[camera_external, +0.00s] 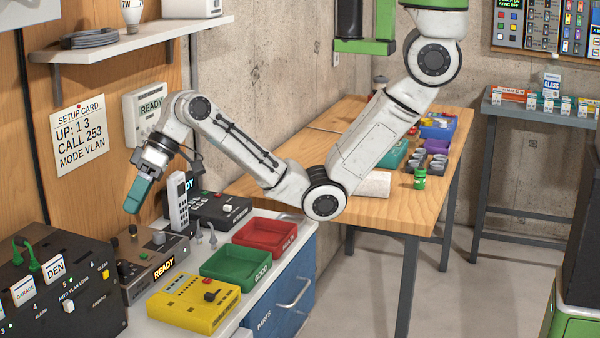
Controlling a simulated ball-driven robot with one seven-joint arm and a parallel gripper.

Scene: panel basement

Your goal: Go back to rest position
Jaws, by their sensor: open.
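My gripper (138,195) is at the left of the view, at the end of my bent white arm. Its teal fingers point down and hang in the air above the left part of the counter, in front of the wooden wall. Nothing shows between the fingers. The gap between them is hard to see from this side.
Below and around my gripper are a black panel (60,275), a grey unit reading READY (155,262), a white handset (179,202) and a yellow box (193,303). Green (235,267) and red (265,237) trays lie right. A shelf (130,42) is above. A wooden table (300,180) stands behind.

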